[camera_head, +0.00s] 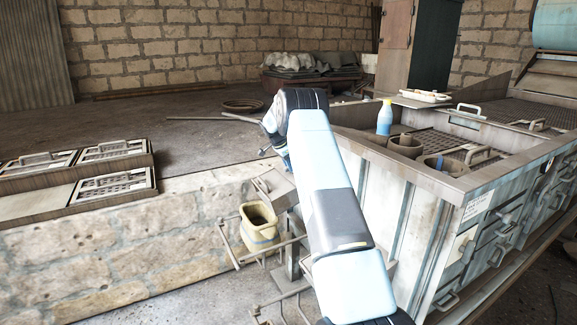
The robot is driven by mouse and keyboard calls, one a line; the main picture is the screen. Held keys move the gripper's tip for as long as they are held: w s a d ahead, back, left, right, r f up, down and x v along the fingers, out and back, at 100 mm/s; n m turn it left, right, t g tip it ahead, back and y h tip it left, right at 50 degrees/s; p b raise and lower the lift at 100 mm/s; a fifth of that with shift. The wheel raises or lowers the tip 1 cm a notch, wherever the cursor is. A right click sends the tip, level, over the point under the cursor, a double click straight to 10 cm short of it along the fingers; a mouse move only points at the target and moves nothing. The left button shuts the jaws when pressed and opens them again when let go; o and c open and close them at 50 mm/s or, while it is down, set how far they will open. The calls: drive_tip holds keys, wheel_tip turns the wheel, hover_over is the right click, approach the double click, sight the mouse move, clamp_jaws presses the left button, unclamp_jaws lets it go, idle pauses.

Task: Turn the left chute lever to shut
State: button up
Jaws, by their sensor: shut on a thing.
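My pale blue arm crosses the middle of the head view and bends down at its far end. Part of my wrist shows there, left of the arm. My gripper's fingers are hidden behind the arm, so I cannot see what they touch. A grey sloping metal box (270,187), which looks like a chute, stands just below the wrist, at the wall's right end. A cream sack or bucket-like container (259,226) is below it, open at the top. I cannot make out the left chute lever; the arm covers part of this area.
A large metal bin (460,182) stands close on the right, with a blue bottle (385,118) and cups (405,146) on it. Thin metal bars (228,248) stick out around the container. A low stone wall (110,255) with grated panels runs left. The floor behind is mostly clear.

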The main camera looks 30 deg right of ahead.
clamp_jaws()
drive_tip(key=shift+r, duration=0.1)
drive_tip(key=n, duration=0.3)
drive_tip(key=shift+n, duration=0.4)
drive_tip(key=n+t, duration=0.1)
drive_tip(key=n, duration=0.4)
drive_tip(key=shift+s+d+r+n, duration=0.1)
drive_tip(key=shift+n, duration=0.2)
drive_tip(key=n, duration=0.4)
drive_tip(key=shift+d+n+y, duration=0.1)
drive_tip(key=shift+n+y, duration=0.5)
drive_tip(key=shift+n, duration=1.7)
drive_tip(key=o, duration=0.7)
unclamp_jaws()
drive_tip(key=shift+s, duration=0.1)
